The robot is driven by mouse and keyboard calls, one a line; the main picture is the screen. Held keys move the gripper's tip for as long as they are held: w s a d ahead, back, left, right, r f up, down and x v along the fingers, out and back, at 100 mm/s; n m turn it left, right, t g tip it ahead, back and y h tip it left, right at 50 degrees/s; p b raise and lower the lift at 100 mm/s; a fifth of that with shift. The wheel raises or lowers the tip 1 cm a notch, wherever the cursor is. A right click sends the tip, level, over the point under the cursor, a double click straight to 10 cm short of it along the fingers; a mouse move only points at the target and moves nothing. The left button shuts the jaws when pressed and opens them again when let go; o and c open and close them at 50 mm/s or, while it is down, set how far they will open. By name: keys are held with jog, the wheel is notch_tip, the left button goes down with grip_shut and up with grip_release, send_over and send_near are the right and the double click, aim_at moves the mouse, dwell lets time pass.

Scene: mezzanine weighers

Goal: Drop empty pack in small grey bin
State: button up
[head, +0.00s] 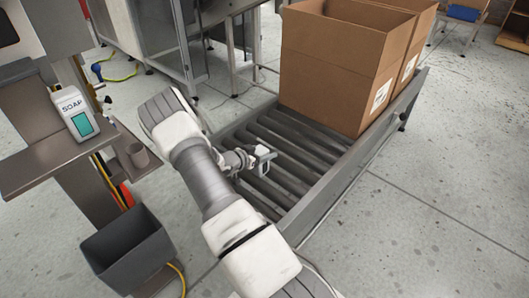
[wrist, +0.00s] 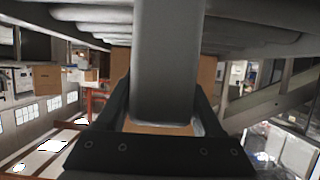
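The small grey bin (head: 108,252) stands on the floor at the lower left of the head view; its open top shows a dark inside with no contents visible. I cannot tell if this pack is empty. My gripper (head: 265,158) is over the roller conveyor, right of the bin and apart from the pack. In the wrist view, a smooth grey bar (wrist: 167,60) fills the space between the dark finger parts. I cannot tell whether it is held or lies behind them.
Large cardboard boxes (head: 335,70) stand on the far part of the roller conveyor (head: 290,140). A yellow cable runs beside the bin.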

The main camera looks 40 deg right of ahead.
jog(key=shift+o, duration=1.4)
jog(key=shift+r, duration=0.1)
